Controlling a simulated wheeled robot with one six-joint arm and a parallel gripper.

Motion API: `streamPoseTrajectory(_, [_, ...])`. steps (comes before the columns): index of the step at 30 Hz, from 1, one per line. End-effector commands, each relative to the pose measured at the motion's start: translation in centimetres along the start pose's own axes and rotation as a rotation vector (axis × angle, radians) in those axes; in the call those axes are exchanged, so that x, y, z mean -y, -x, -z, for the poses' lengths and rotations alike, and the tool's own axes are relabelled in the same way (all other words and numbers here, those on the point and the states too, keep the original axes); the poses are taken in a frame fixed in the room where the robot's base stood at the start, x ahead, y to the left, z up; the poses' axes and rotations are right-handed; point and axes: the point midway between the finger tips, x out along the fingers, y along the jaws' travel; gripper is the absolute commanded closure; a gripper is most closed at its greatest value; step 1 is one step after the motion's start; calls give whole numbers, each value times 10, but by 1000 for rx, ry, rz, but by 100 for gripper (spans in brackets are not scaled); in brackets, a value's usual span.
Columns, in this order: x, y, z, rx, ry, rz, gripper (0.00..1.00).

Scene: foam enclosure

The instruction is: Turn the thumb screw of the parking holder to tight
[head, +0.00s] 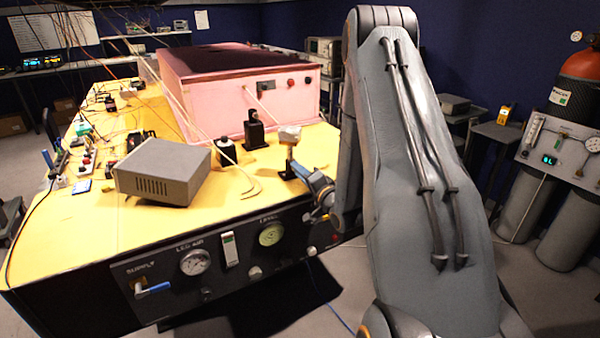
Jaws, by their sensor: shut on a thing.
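My gripper (295,170) is at the front right edge of the yellow bench top, reaching in from the right with a blue-banded wrist. It is small in the head view. Its jaws are shut on a small part low on a slim post with a pale block (289,133) on top. This post looks like the parking holder, and the gripped part looks like its thumb screw. The screw itself is hidden by the jaws, so its turn cannot be read.
A grey box (163,170) sits farther left. The pink foam enclosure (240,85) stands behind. A gauge panel (230,252) fronts the bench.

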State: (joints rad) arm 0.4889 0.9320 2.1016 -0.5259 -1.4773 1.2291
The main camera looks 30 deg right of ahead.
Motion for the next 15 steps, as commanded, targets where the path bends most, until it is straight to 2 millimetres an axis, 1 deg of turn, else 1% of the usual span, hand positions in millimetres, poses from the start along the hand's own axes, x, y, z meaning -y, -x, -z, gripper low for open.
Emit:
streamPoseTrajectory(6, [-1, 0, 0, 0, -203, -1, 100])
streamPoseTrajectory(15, [-2, 1, 0, -1, -443, -2, 100])
